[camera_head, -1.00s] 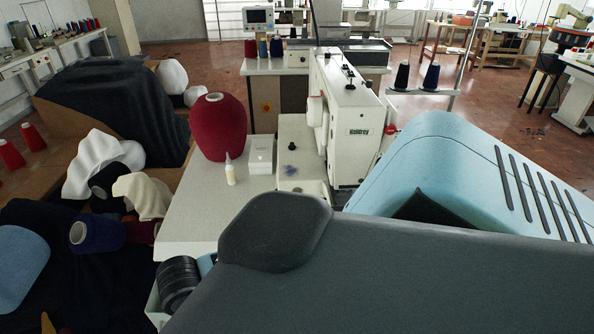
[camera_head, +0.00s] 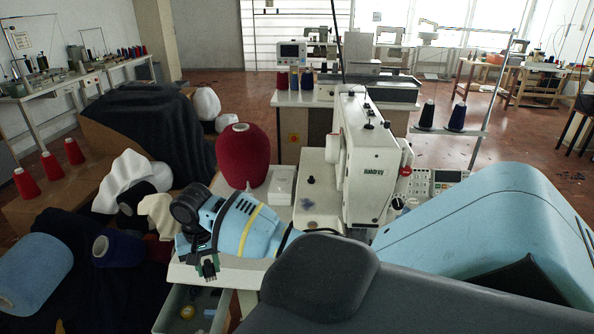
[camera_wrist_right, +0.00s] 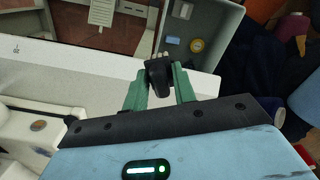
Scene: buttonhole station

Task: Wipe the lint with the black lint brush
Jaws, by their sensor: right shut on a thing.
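My right gripper (camera_head: 208,270) hangs pointing down at the front left edge of the sewing table, above an open drawer. A small dark bluish clump, apparently the lint (camera_head: 310,180), lies on the white bed of the buttonhole machine (camera_head: 372,165). The gripper is apart from it, to its left and nearer to me. My left gripper is not in view.
The open drawer (camera_head: 170,316) holds small yellow and blue items. A big red thread cone (camera_head: 243,155) and a white box (camera_head: 281,186) stand left of the machine bed. A control panel (camera_head: 436,180) is right of the machine. Cloth and cones lie to the left.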

